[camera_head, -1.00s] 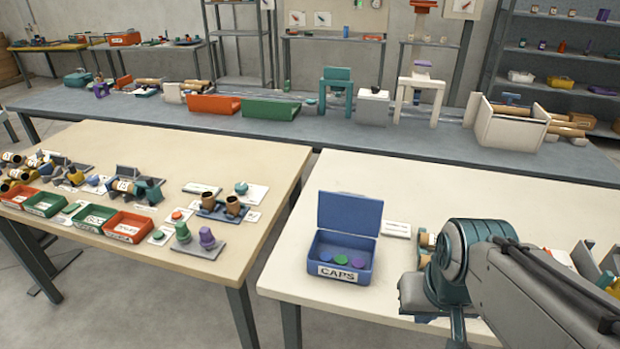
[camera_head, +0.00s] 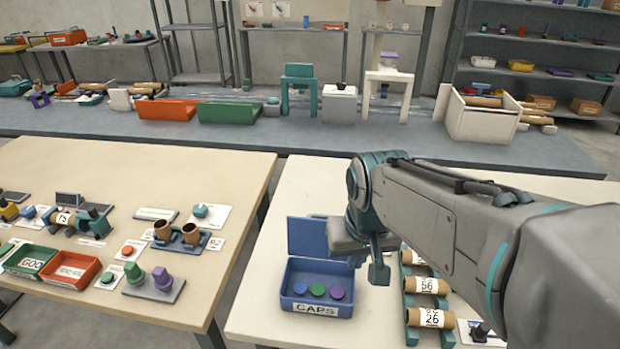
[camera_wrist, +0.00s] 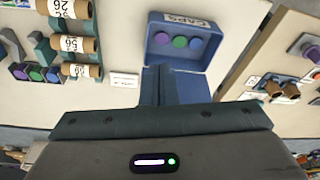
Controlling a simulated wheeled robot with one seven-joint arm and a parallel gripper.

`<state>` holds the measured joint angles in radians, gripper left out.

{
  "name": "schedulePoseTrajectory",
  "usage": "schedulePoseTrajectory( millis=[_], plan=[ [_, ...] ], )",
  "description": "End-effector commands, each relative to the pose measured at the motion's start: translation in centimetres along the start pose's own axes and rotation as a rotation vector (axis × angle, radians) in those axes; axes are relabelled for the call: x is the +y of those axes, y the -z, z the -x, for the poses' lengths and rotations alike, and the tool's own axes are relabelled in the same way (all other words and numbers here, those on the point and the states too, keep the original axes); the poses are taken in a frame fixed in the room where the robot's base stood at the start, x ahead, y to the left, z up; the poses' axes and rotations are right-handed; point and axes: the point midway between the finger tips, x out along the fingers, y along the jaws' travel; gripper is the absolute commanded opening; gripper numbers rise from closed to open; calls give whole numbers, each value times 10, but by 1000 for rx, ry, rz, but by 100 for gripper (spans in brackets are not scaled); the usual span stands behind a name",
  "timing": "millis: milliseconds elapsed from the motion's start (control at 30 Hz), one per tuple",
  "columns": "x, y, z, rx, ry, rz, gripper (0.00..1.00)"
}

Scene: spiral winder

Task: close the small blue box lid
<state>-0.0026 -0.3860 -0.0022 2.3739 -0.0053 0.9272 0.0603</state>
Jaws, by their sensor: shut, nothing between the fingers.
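The small blue box (camera_head: 318,293) stands on the right-hand table with a white CAPS label on its front. Its lid (camera_head: 306,237) is open and stands up at the back. Purple, green and blue caps lie inside. My gripper (camera_head: 378,272) is shut and empty, at the right side of the box near the lid. In the wrist view the shut fingers (camera_wrist: 158,72) reach over the lid (camera_wrist: 190,88), and the box interior (camera_wrist: 182,42) shows beyond them. I cannot tell whether the fingers touch the lid. My arm hides the lid's right part in the head view.
A rack of labelled cardboard tubes (camera_head: 427,286) stands to the right of the box, close to my gripper. A white card (camera_wrist: 124,79) lies between them. The left table (camera_head: 120,165) holds trays and parts, with a gap between the tables.

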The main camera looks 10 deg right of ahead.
Motion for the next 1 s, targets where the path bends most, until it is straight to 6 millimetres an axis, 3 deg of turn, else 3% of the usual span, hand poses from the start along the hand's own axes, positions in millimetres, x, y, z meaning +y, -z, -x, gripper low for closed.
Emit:
schedulePoseTrajectory(
  millis=[33,233,500,733,1000],
  plan=[
    [-1,21,6,-14,-1,-16,0],
    [-8,102,11,-67,-10,-87,0],
    [-12,200,-12,-131,-32,-194,0],
    [-13,247,-37,-164,-48,-255,0],
    [-12,256,-56,-175,-54,-272,0]
  ],
)
